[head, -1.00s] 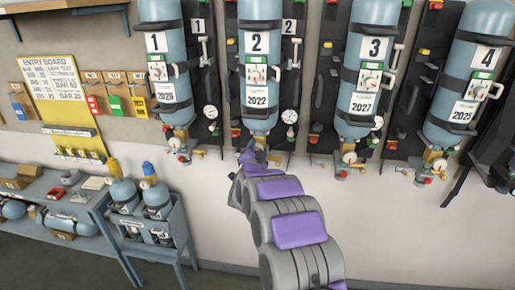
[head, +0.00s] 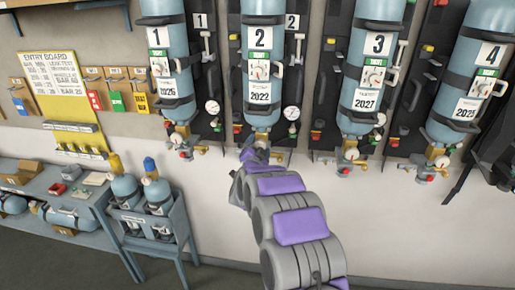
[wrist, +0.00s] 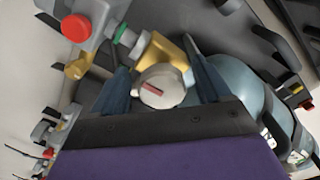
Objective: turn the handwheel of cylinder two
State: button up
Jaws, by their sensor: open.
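Cylinder two (head: 261,80) hangs upside down on the wall rack in the head view, with its label "2" and the date 2022. Its valve end points down and is mostly hidden behind my arm in that view. In the wrist view the pale round handwheel (wrist: 162,88) with a red mark sits on the brass valve (wrist: 162,55). My gripper (wrist: 155,62) is open, with one dark finger on each side of the handwheel and valve. I cannot tell whether the fingers touch it. In the head view my gripper (head: 254,155) is at the bottom of cylinder two.
Cylinder one (head: 165,85) hangs to the left, cylinder three (head: 372,75) and cylinder four (head: 468,85) to the right. A red-capped fitting (wrist: 76,28) lies beside the valve. A blue cart (head: 150,225) with small cylinders stands below left. Wall below the rack is clear.

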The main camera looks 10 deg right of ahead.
jog(key=v, duration=1.7)
jog(key=shift+a, duration=0.15)
jog(key=shift+a+f+b, duration=0.1)
jog(key=shift+f+b, duration=0.1)
jog(key=shift+b, duration=0.1)
